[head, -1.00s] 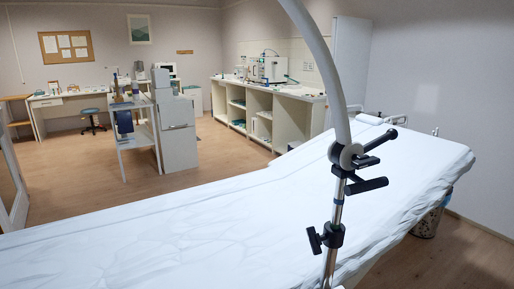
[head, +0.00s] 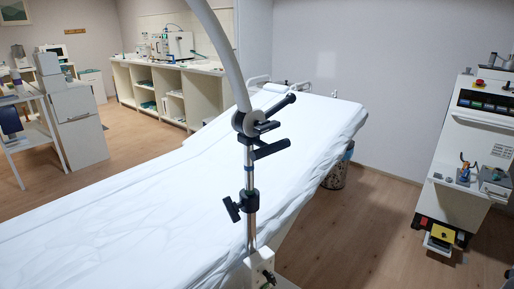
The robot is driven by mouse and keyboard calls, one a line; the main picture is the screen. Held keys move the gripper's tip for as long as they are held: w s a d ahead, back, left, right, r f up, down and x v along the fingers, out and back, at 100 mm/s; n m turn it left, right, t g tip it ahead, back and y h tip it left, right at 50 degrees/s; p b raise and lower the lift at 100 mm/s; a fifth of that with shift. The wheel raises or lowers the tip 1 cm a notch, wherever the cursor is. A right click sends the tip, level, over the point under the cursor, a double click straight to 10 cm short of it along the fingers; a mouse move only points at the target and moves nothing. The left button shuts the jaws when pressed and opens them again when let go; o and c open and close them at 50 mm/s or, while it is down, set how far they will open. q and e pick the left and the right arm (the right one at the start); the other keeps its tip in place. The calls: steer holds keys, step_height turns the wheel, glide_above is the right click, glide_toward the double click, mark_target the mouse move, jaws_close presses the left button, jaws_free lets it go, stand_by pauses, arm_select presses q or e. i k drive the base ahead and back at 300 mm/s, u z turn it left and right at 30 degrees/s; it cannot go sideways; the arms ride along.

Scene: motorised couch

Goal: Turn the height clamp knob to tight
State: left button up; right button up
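A metal pole stands at the near side of the couch (head: 150,200), carrying a curved white arm (head: 214,42). A black clamp collar with a wing-shaped knob (head: 231,209) sits on the lower part of the pole. A joint with black levers (head: 268,134) is higher up, where the pole meets the white arm. I cannot tell how tight the knob is, or from these frames alone which knob is the height clamp. Neither of my grippers is in view.
The white-sheeted couch fills the middle. A pale machine (head: 468,150) with coloured buttons stands at the right, with a patterned bin (head: 336,174) by the couch's end. Shelved counters (head: 165,95) are at the back. Wooden floor (head: 375,235) between couch and machine is clear.

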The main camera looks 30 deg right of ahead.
mark_target(232, 208)
steer(key=z, duration=1.65)
steer(key=k, duration=0.6)
steer(key=u, duration=1.5)
